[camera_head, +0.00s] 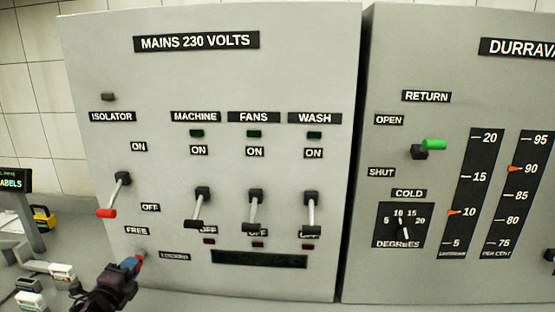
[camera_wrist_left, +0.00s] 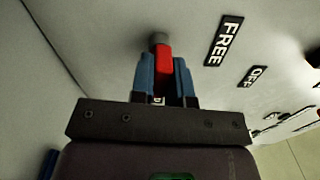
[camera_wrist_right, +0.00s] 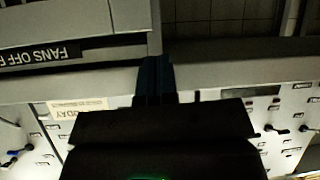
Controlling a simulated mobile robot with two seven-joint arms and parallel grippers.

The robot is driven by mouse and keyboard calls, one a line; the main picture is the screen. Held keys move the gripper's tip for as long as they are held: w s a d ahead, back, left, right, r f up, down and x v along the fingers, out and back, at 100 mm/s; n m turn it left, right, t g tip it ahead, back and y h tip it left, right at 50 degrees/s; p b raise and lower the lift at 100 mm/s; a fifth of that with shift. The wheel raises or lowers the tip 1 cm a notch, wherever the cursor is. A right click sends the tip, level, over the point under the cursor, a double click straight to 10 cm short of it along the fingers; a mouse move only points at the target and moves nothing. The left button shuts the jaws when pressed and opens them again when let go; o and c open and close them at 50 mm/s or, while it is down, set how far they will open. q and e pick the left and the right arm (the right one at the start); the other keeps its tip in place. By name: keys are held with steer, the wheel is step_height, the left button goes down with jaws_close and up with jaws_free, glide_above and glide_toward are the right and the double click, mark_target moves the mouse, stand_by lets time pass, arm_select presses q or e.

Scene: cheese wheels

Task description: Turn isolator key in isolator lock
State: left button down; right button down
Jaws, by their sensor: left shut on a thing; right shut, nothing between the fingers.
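The red isolator key (camera_wrist_left: 163,66) is between the blue fingers of my left gripper (camera_wrist_left: 165,80), which is shut on it. The key's tip meets the round grey lock (camera_wrist_left: 158,40) in the panel, beside the FREE label (camera_wrist_left: 223,42). In the head view my left gripper (camera_head: 134,264) comes in from the lower left and the red key (camera_head: 139,258) shows small at its tip. The isolator lever (camera_head: 106,213) has a red handle and points down and left. My right gripper (camera_wrist_right: 155,80) is shut and empty.
The MAINS 230 VOLTS panel (camera_head: 230,85) carries MACHINE, FANS and WASH levers (camera_head: 255,208), all pointing down. A second panel (camera_head: 450,65) with a green-handled lever (camera_head: 433,144) stands to the right. Small boxes (camera_head: 45,270) lie at lower left.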

arm_select(q)
steer(key=c, duration=1)
jaws_free()
